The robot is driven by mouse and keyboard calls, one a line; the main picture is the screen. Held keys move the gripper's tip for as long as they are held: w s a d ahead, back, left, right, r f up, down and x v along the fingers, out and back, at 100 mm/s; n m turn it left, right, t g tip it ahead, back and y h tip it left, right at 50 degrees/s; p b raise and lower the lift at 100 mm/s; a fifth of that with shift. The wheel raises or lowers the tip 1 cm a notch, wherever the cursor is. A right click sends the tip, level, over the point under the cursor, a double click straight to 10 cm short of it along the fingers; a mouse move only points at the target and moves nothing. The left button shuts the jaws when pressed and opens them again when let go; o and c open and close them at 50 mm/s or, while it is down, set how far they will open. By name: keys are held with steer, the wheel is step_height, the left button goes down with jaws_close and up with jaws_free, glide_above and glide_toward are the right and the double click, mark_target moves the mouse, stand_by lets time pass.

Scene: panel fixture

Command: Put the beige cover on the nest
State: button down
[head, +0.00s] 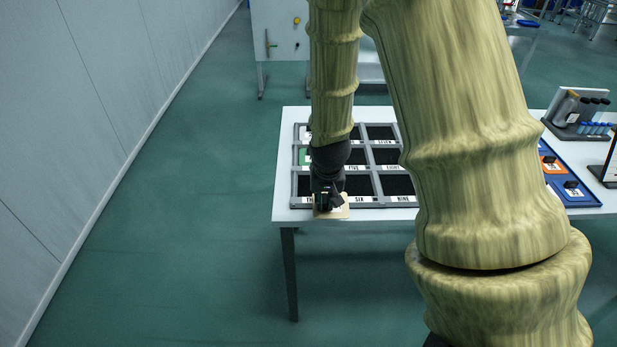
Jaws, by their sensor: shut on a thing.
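My gripper (327,198) is at the front left corner of the white table, pointing down. It is shut on the beige cover (338,211), a flat light piece that shows beneath and beside the fingers. The cover is at the front edge of the grey-framed rack, by the lower left compartment; I cannot tell whether it touches the rack or the table. The rack (362,201) has several dark compartments with white labels such as FIVE, SIX, SEVEN, EIGHT and NINE. I cannot tell which part is the nest. My arm hides part of the left column and the rack's right side.
The white table (283,192) has a narrow bare strip at its left. A blue tray (577,197) with orange pieces and a stand of bottles (578,110) are at the right. A panel (279,30) stands behind. The green floor at left is clear.

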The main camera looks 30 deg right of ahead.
steer(key=p, duration=0.3)
glide_above(309, 185)
steer(key=shift+s+a+f, duration=0.2)
steer(key=shift+s+f, duration=0.1)
steer(key=shift+f, duration=0.4)
steer(key=shift+f+p, duration=0.85)
steer(key=shift+f, duration=0.85)
steer(key=shift+f, duration=0.1)
steer(key=c, duration=1.5)
jaws_free()
steer(key=shift+o, duration=0.2)
steer(key=b+v, duration=0.3)
steer(key=v, duration=0.9)
